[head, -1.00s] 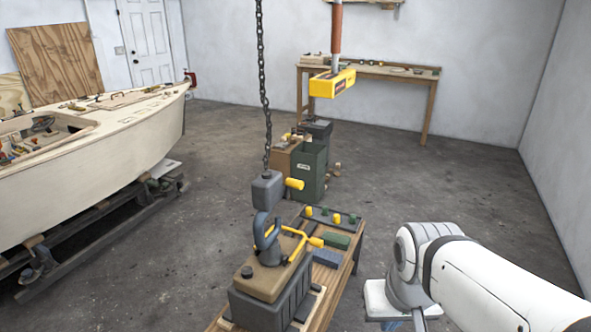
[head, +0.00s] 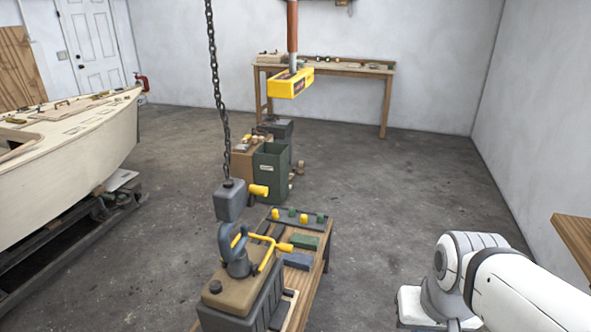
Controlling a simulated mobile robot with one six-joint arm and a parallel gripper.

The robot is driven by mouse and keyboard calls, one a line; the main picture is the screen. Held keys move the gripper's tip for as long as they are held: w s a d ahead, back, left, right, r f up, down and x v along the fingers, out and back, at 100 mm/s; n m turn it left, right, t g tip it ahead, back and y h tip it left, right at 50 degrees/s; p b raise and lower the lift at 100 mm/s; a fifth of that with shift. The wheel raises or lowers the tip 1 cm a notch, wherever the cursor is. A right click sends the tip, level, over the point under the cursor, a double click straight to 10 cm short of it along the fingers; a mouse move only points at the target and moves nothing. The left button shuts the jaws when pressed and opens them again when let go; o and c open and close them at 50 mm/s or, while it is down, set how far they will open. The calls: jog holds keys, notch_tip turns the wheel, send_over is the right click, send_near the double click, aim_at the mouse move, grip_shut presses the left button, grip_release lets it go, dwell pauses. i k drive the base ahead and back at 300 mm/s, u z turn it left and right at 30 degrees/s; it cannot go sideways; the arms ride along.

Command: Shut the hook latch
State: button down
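A grey hook (head: 226,240) hangs in the head view below a grey block (head: 230,202) on a chain, left of the picture's middle. The hook sits just over the brown top of a dark ribbed box (head: 240,308). A yellow bar with a grip (head: 280,246) stands beside the hook, above the box. Yellow also shows within the hook's bend. I cannot tell which yellow part is the latch or whether it is open. My white arm (head: 515,290) reaches in from the lower right, apart from the hook. My gripper is not in view.
The box stands on a wooden bench (head: 303,291) with green and blue blocks. A yellow pendant (head: 290,84) hangs farther back. A green bin (head: 271,170) stands behind the bench. A wooden edge (head: 575,236) shows at right. The floor between is clear.

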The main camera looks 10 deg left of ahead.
aim_at(253, 190)
jog(key=z, duration=0.15)
jog(key=k, duration=0.45)
jog(key=u, duration=0.9)
jog(key=i, duration=1)
jog(key=u, duration=0.05)
